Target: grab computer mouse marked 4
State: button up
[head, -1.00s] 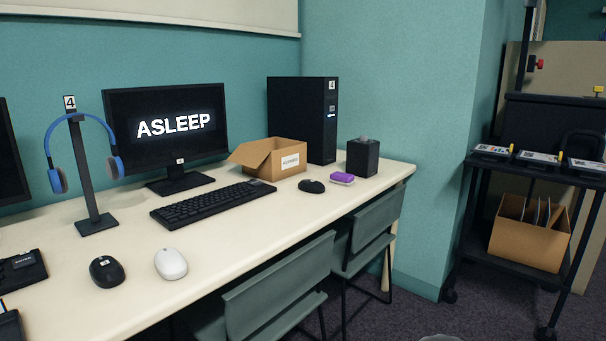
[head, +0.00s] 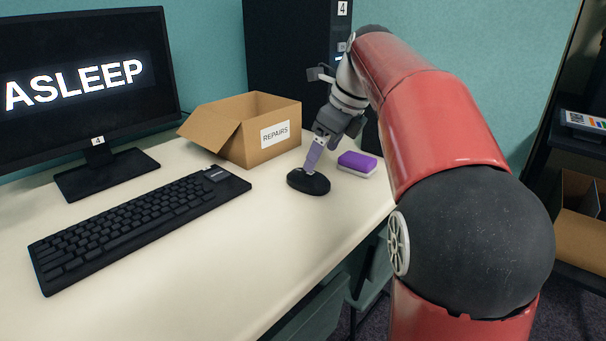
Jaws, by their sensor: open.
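A black computer mouse (head: 309,184) lies on the cream desk, right of the keyboard, in front of the repairs box. I cannot make out a 4 on it. My gripper (head: 312,172) reaches down over it from behind and to the right. Its fingertips are at the mouse's top and back; I cannot tell whether they touch it. My gripper is open, and part of the mouse is hidden behind a finger. The monitor (head: 85,70) beside it reads ASLEEP and carries a 4 label, and the black computer tower (head: 285,50) also carries a 4.
A purple and white sponge-like block (head: 358,163) lies close to the right of the mouse. A cardboard box (head: 240,135) marked REPAIRS stands behind, and a black keyboard (head: 135,220) lies left. The desk (head: 225,275) is bare in front. A black cart (head: 570,150) stands at the right.

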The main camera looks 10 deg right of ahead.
aim_at(311, 174)
jog(key=shift+w+f+m, duration=0.1)
jog(key=shift+w+m, duration=0.3)
jog(key=shift+w, duration=0.25)
jog(key=shift+w+a+f, duration=0.15)
jog(key=shift+w+f, duration=0.1)
jog(key=x, duration=0.2)
jog(key=b+x, duration=0.1)
jog(key=x, duration=0.1)
jog(key=b+x, duration=0.1)
jog(key=x, duration=0.2)
jog(key=shift+s+f, duration=0.1)
jog(key=shift+s, duration=0.3)
jog(key=shift+c, duration=0.2)
jog(key=c, duration=1.1)
jog(key=shift+o, duration=0.2)
